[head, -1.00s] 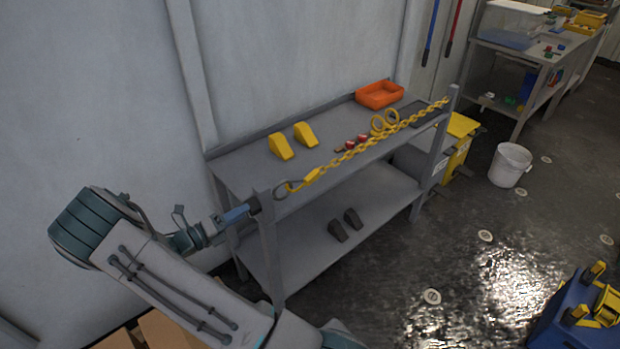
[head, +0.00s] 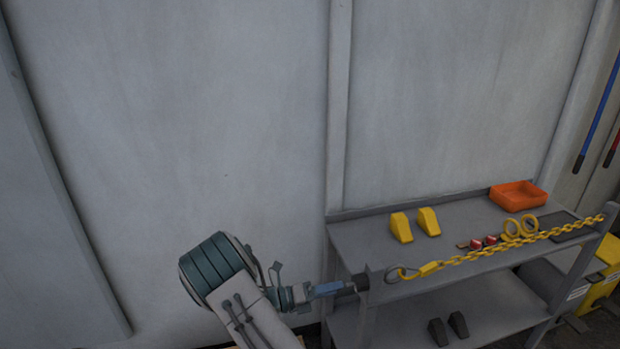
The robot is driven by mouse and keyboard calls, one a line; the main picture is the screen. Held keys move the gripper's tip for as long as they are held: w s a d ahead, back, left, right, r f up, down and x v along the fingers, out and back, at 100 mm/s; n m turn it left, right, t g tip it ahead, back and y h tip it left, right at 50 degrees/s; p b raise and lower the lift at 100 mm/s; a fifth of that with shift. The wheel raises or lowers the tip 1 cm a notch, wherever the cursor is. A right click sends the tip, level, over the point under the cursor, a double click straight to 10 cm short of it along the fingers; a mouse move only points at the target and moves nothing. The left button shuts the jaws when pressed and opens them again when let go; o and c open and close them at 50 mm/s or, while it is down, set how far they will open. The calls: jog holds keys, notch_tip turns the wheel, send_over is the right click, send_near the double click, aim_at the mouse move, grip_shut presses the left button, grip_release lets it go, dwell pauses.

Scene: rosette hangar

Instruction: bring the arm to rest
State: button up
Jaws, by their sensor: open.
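My arm reaches in from the bottom of the head view, bent at a teal-banded joint. My gripper (head: 352,286) is at the bench's front left post and looks open. Its fingertips are small and dark against the post, so I cannot tell whether they touch it. A yellow chain (head: 500,247) runs along the bench front from a ring (head: 402,273) beside that post to the right post. The chain is not between my jaws as far as I can see.
The grey bench (head: 365,236) carries yellow chocks (head: 401,228), an orange tray (head: 518,194), yellow rings (head: 520,227) and small red items. Dark chocks (head: 438,331) lie on its lower shelf. The grey wall (head: 180,120) stands behind; open space lies left of the bench.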

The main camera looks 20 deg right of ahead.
jog(key=s+a+r+m+t+y, duration=0.1)
jog(key=s+a+r+m+y, duration=0.2)
jog(key=s+r+m+y, duration=0.6)
jog(key=s+a+r+m+t+y, duration=0.2)
jog(key=s+a+r+m+y, duration=0.2)
jog(key=s+r+m+y, duration=0.5)
jog(key=shift+s+a+r+m, duration=0.25)
jog(key=shift+s+r+m, duration=0.8)
jog(key=shift+s+m, duration=3.6)
jog(key=shift+w+m, duration=1.15)
